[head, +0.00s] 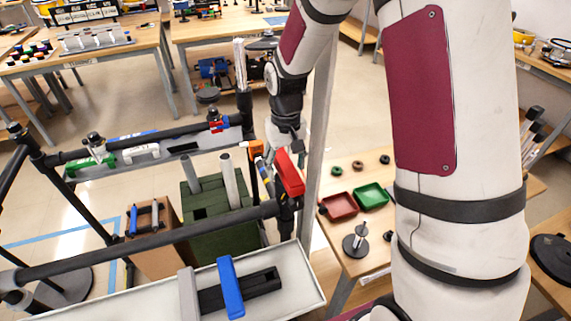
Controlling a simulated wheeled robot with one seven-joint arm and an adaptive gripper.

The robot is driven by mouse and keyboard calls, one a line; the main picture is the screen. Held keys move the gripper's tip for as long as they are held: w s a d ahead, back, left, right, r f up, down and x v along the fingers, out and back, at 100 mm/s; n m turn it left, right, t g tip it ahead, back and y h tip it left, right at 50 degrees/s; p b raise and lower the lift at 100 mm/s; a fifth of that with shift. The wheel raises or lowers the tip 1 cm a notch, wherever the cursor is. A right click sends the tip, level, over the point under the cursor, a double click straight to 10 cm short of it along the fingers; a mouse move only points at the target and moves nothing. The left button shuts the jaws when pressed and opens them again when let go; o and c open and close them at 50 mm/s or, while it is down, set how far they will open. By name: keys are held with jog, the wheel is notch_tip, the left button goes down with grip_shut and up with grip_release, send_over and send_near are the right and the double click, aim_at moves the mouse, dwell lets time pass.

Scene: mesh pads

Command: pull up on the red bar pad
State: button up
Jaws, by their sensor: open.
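The red bar pad (290,172) is a bright red block. It shows near the right end of the near black rail, tilted, just in front of and below my gripper. My gripper (284,148) hangs from the wrist above and points down. It is open, and its fingers are partly hidden behind the red block and dark parts. I cannot tell whether a finger touches the red bar pad. Small orange and dark parts (256,148) show just left of it.
A blue bar (230,287) and a grey bar sit on the pale near tray (120,308). A dark green box (215,225) stands behind the near rail (150,243). A table on the right holds red and green trays (371,195). My arm covers much of the right side.

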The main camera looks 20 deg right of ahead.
notch_tip(320, 180, up, 12)
dwell(0.6)
jog(key=shift+s, duration=0.1)
